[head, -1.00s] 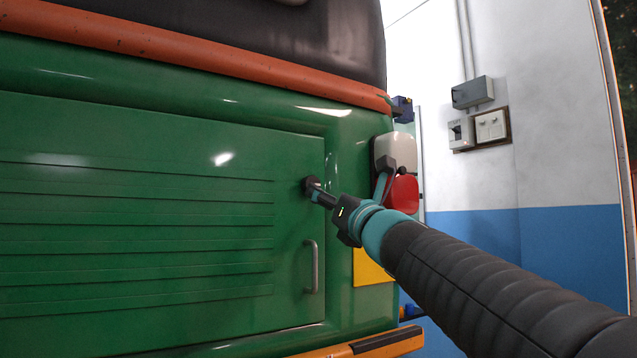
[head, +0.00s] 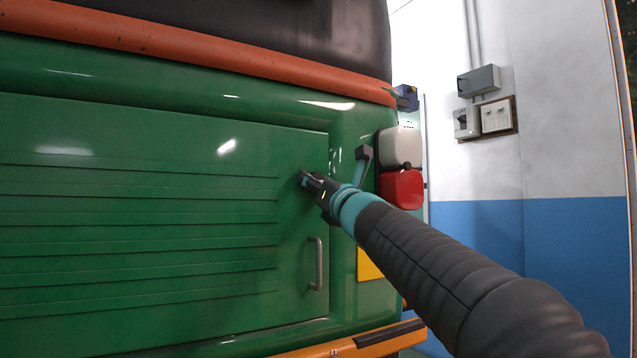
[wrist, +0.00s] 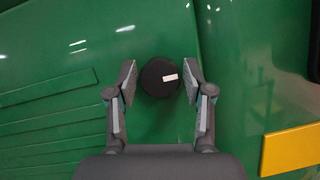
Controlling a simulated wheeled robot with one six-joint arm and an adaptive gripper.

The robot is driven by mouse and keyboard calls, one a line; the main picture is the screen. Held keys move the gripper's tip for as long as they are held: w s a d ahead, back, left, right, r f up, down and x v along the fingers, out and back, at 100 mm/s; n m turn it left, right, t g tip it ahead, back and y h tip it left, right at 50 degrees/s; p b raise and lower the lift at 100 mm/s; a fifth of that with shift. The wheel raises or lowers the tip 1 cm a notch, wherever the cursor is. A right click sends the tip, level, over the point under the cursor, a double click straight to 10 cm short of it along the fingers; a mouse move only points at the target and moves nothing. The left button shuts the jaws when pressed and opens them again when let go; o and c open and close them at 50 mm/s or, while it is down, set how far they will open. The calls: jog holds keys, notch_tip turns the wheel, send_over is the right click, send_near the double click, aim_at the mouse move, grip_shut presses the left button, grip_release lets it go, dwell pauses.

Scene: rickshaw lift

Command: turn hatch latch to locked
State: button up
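The hatch latch (wrist: 159,77) is a round black knob with a small white mark on its face, set on the green hatch (head: 150,220). In the wrist view the white mark lies nearly level, toward the right of the knob. My gripper (wrist: 159,80) is open, with one finger on each side of the knob; whether the pads touch it I cannot tell. In the head view my gripper (head: 306,178) is at the hatch's upper right, and it mostly hides the latch.
A grey hatch handle (head: 318,263) is below the gripper. A white and red lamp (head: 401,188) sits just right of the hatch, close to my arm. A yellow plate (head: 369,265) and an orange bumper (head: 350,343) are lower down. A wall with switch boxes (head: 496,116) stands behind.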

jog(key=c, duration=0.6)
jog(key=shift+n+y, duration=0.4)
jog(key=shift+n, duration=0.1)
jog(key=shift+w+d+r+n+g+y+p, duration=0.1)
jog(key=shift+n+g+y+p, duration=1)
jog(key=shift+n, duration=2.65)
jog(key=shift+s+a+f+n+g+y+b, duration=0.1)
jog(key=shift+n+g+y, duration=0.2)
jog(key=shift+n+g, duration=2.55)
jog(key=shift+w+d+r+n+g+y+p, duration=0.1)
jog(key=shift+n+g+y+p, duration=0.55)
jog(key=shift+n, duration=4.05)
